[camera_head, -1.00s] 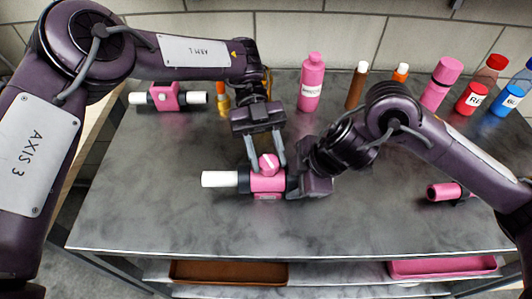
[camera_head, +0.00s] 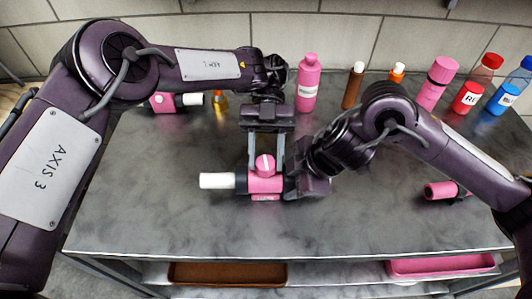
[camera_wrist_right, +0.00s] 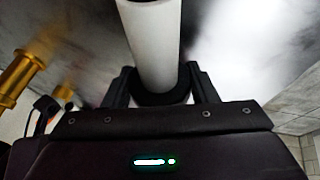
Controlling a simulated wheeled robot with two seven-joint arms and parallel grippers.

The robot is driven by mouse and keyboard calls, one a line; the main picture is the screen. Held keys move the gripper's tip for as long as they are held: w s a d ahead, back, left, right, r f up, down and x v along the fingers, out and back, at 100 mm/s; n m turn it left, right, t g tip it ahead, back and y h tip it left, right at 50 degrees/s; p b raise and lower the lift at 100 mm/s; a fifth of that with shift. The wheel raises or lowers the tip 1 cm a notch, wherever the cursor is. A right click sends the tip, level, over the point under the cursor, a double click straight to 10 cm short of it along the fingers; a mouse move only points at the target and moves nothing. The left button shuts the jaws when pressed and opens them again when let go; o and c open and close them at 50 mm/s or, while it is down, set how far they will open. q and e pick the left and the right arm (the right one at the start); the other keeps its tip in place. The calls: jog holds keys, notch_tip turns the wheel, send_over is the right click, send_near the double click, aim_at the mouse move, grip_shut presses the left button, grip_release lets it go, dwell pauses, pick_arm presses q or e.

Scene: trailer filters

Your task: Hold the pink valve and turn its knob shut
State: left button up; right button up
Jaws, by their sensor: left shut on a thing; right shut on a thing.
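The pink valve (camera_head: 264,185) lies on the grey table in the head view, its white pipe end (camera_head: 216,181) pointing left. Its round pink knob (camera_head: 265,163) is on top, with a white mark that appears to run across the pipe's line. My left gripper (camera_head: 266,158) reaches down from behind, shut on the knob with one finger at each side. My right gripper (camera_head: 291,183) is shut on the valve's right end, which the gripper hides in the head view. In the right wrist view a white pipe (camera_wrist_right: 155,45) sits between its fingers.
A pink bottle (camera_head: 308,85) and several other bottles line the back. A pink cylinder (camera_head: 440,190) lies at the right. Brown (camera_head: 228,275) and pink (camera_head: 440,266) trays sit below. The front table area is clear.

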pick_arm(q)
jog(key=shift+w, duration=0.15)
jog(key=o, duration=1)
jog(key=shift+h, duration=0.3)
jog(key=shift+a+n+h, duration=0.15)
jog(key=shift+n+h, duration=0.8)
jog(key=shift+h, duration=0.05)
jog(key=shift+a+n+h, duration=0.1)
jog(key=shift+n+h, duration=0.85)
jog(key=shift+h, duration=0.05)
jog(key=shift+s+n+t+h, duration=0.15)
jog(key=shift+n+t+h, duration=0.35)
jog(key=shift+n+h, duration=0.4)
jog(key=shift+s+n+t+h, duration=0.1)
jog(key=shift+n+t+h, duration=0.4)
jog(key=shift+n+h, duration=0.35)
jog(key=shift+s+f+n+t+h, duration=0.1)
jog(key=shift+s+n+t+h, duration=0.15)
jog(key=shift+n+h, duration=0.25)
jog(key=shift+a+n+t+h, duration=0.1)
jog(key=shift+n+t+h, duration=0.15)
jog(key=shift+t+h, duration=0.1)
